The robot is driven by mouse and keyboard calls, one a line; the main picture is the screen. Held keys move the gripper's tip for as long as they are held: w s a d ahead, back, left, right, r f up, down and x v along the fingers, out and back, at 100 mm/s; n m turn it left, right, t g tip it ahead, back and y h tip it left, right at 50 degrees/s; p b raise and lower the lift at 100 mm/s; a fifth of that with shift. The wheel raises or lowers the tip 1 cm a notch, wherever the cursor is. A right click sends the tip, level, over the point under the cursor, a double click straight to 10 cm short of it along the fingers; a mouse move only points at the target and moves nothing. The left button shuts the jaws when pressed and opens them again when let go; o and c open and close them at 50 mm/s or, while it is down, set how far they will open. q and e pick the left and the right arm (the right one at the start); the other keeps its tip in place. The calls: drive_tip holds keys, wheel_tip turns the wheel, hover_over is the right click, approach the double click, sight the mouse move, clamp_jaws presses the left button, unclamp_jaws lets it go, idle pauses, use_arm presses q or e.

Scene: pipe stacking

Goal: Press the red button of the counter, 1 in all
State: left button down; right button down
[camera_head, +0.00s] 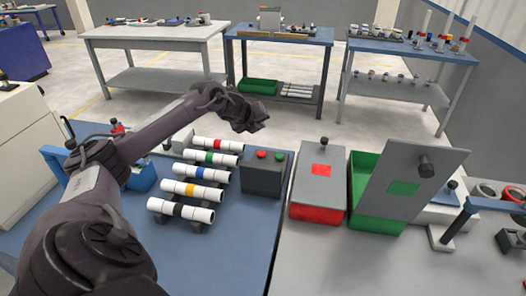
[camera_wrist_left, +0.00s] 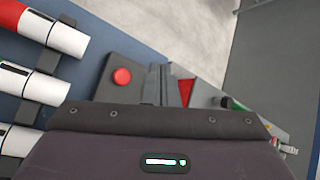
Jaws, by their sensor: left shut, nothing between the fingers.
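One red button (camera_head: 262,154) shows at the top left; in the left wrist view a single red button (camera_wrist_left: 121,77) stands on the grey top. My left gripper (camera_head: 258,121) is shut and empty, held in the air above and behind the counter in the picture. In the left wrist view its fingers (camera_wrist_left: 157,85) appear just right of the button. I cannot tell the exact height, but no contact shows. My right gripper is not in view.
Several white pipes with coloured bands (camera_head: 200,172) lie on holders left of the counter. A red bin with a grey lid (camera_head: 317,190) stands to its right. A green bin (camera_head: 362,180) with a tilted lid is farther right.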

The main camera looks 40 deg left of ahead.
use_arm(q)
drive_tip(key=shift+f+b, duration=0.7)
drive_tip(key=shift+f, duration=0.15)
drive_tip(key=b, duration=0.5)
hover_over(260, 155)
wheel_tip(260, 155, down, 6)
drive_tip(key=shift+w+a+f, duration=0.1)
drive_tip(key=shift+f, duration=0.15)
drive_tip(key=shift+f+b, duration=0.4)
idle(0.7)
drive_tip(key=shift+f, duration=0.4)
